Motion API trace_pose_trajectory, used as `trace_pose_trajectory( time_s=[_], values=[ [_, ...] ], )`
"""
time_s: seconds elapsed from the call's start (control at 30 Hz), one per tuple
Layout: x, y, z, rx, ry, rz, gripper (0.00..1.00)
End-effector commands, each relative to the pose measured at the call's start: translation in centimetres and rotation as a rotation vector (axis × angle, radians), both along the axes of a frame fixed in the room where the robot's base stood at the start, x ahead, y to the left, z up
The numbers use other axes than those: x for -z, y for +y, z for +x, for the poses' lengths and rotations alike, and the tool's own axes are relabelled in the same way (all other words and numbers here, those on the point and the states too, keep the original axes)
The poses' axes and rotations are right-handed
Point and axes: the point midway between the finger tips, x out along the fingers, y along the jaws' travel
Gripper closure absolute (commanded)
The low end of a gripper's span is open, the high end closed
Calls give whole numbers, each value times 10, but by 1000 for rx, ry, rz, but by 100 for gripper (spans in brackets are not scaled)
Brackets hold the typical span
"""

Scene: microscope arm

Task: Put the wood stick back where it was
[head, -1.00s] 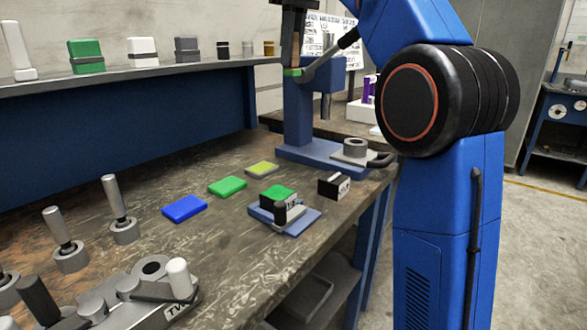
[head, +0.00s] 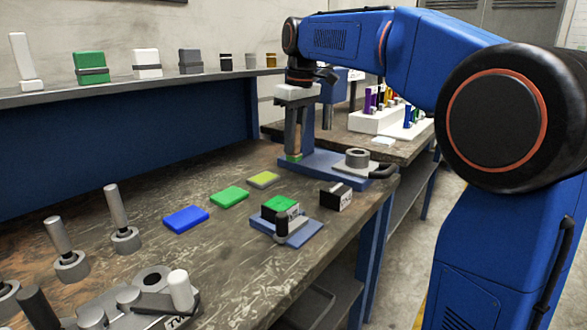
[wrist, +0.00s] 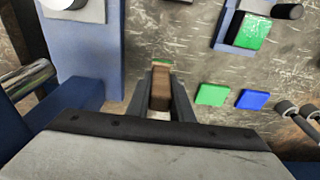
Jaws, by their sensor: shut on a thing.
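My gripper (head: 297,135) points down over the bench, in front of the blue column of the microscope stand (head: 325,165). It is shut on the wood stick (head: 292,143), a brown upright stick with a green lower end. In the wrist view the stick (wrist: 161,88) sits between the two dark fingers of my gripper (wrist: 161,100), its green end showing beyond them. In the head view the fingers cover part of the stick. I cannot tell whether its lower end touches anything.
Blue (head: 186,218), green (head: 229,196) and yellow (head: 263,180) pads lie on the bench. A blue plate (head: 300,238) bears a green-topped block. A black block (head: 335,196) is beside it. Metal posts (head: 118,215) stand left; a white rack (head: 375,122) is behind.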

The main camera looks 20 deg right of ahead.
Motion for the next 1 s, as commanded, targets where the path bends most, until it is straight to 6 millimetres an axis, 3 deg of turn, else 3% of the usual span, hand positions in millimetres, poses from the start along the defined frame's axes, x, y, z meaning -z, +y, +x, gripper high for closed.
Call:
trace_pose_trajectory(
  time_s=[0.2, 0.47, 0.7, 1.0],
  values=[
    [36, 0, 0, 0, 1, 0, 100],
    [52, 0, 0, 0, 1, -1, 100],
    [80, 0, 0, 0, 1, -1, 100],
    [82, 0, 0, 0, 0, 0, 100]
  ],
)
